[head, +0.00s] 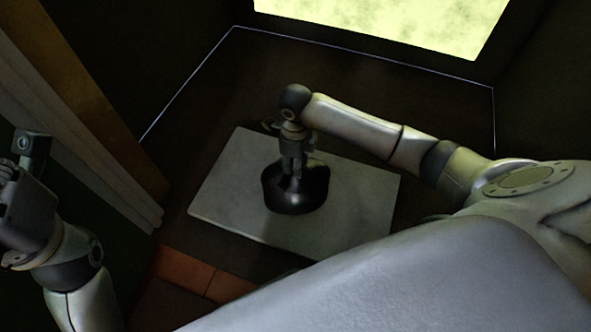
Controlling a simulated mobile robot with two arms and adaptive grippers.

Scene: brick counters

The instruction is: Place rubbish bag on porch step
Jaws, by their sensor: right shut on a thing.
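The rubbish bag (296,195) is black and glossy, with a rounded body. It is over the middle of a flat, light grey porch step (232,190). I cannot tell whether its underside touches the slab. My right gripper (292,170) points down from above and is shut on the top of the bag. The gripper hides part of the bag's top. My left gripper (25,150) is at the far left edge, away from the bag, partly cut off by the frame, and its fingers do not show clearly.
A dark floor (230,85) surrounds the slab, with a bright panel (385,20) behind. A brown and grey frame (95,125) stands at the left. Reddish tiles (200,275) lie in front. Bare slab shows around the bag.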

